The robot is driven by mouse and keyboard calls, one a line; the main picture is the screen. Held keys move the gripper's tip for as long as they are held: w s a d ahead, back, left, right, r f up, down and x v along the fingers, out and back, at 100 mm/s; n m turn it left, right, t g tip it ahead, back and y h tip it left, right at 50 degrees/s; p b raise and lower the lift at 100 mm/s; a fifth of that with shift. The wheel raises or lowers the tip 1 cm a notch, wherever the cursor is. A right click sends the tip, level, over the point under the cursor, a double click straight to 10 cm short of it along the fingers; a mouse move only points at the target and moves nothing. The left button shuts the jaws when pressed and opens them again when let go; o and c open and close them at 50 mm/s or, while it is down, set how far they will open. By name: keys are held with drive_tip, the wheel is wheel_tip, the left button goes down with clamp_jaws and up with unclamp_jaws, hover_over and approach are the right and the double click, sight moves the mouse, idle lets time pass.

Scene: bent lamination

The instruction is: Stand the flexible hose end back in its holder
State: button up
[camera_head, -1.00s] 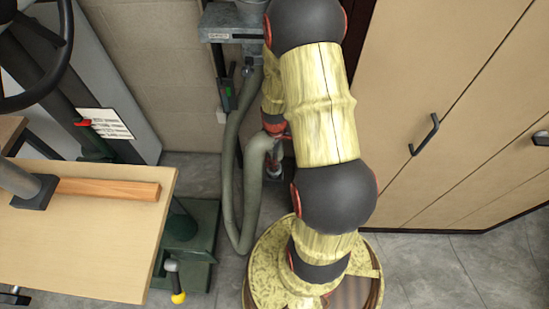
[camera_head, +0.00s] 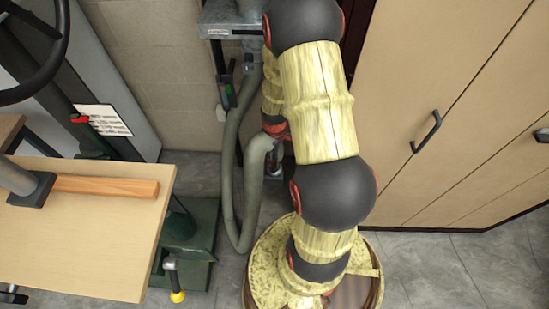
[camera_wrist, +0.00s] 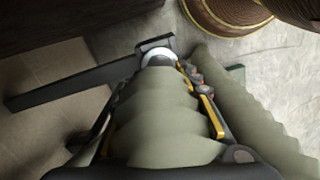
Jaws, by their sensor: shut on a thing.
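The flexible hose (camera_head: 229,165) is grey-green and ribbed. It hangs from the grey machine, loops low near the floor and rises again to my gripper. In the wrist view, the held hose (camera_wrist: 155,115) runs away from the camera between the fingers of my gripper (camera_wrist: 158,85), which are shut on it. Its pale round end (camera_wrist: 158,57) lies at a dark bracket (camera_wrist: 154,42), which looks like the holder. I cannot tell whether the end sits inside it or just above. In the head view, my arm hides most of the gripper and the holder.
A grey machine (camera_head: 228,17) stands at the back wall. A wooden table (camera_head: 80,235) and a green machine base (camera_head: 190,240) are at the left. Tan cabinets (camera_head: 450,100) close off the right. Another stretch of hose (camera_wrist: 235,105) runs beside the gripper.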

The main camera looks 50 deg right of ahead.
drive_tip(key=shift+f+b, duration=0.4)
drive_tip(key=shift+f, duration=0.4)
drive_tip(key=o, duration=0.9)
drive_tip(key=shift+o, duration=0.9)
drive_tip(key=shift+r, duration=0.15)
wheel_tip(320, 180, up, 12)
drive_tip(key=shift+f, duration=0.1)
